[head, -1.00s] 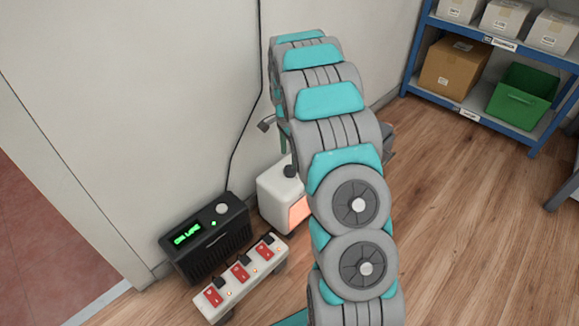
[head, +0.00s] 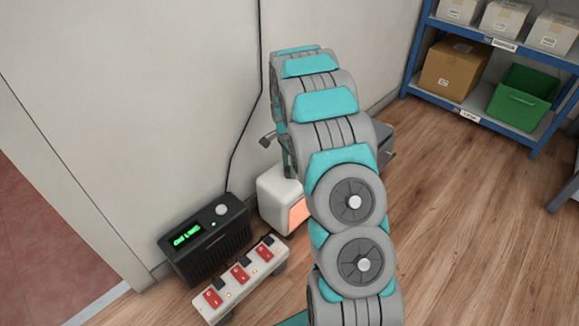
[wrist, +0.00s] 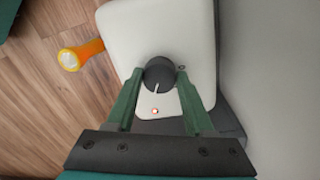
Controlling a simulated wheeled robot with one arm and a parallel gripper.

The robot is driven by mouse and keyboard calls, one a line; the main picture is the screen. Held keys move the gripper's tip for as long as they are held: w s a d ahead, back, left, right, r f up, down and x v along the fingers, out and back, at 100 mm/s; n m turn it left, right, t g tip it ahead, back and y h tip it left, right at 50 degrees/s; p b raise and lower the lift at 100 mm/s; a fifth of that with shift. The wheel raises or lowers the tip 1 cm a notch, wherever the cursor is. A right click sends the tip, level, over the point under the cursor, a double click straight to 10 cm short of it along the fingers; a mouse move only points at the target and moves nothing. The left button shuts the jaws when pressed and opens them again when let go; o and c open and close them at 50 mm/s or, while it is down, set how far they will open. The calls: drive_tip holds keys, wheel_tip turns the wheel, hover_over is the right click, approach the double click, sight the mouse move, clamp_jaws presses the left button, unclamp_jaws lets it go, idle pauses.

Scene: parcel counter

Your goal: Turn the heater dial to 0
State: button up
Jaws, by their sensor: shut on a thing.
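The heater is a white box (head: 277,190) with a glowing orange front, on the floor by the wall in the head view. Its pale top (wrist: 120,35) fills the middle of the wrist view. The dark round dial (wrist: 158,70) sits on that top, its white pointer line aimed down in the picture, slightly left, toward a small lit red dot (wrist: 154,111). Another small mark lies at the dial's upper right. My gripper (wrist: 160,80) is shut on the dial, one green finger on each side. In the head view my arm hides much of the heater's right side.
An orange flashlight (wrist: 82,55) lies beside the heater. A black box with a green display (head: 205,240) and a white power strip with red switches (head: 240,278) stand left of the heater. A blue shelf (head: 470,110) holds boxes and a green crate at right.

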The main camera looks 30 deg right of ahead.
clamp_jaws()
drive_tip(key=shift+n, duration=0.4)
drive_tip(key=n+p, duration=0.2)
drive_tip(key=n, duration=0.2)
drive_tip(key=shift+r+n, duration=0.15)
drive_tip(key=shift+n, duration=0.15)
drive_tip(key=n+p, duration=0.1)
drive_tip(key=n, duration=0.3)
drive_tip(key=shift+s+a, duration=0.1)
drive_tip(key=n+p, duration=0.2)
drive_tip(key=n, duration=0.5)
drive_tip(key=shift+h, duration=0.4)
drive_tip(key=n, duration=0.3)
drive_tip(key=shift+t+p, duration=0.4)
drive_tip(key=shift+n+p, duration=0.35)
drive_tip(key=shift+n, duration=1.45)
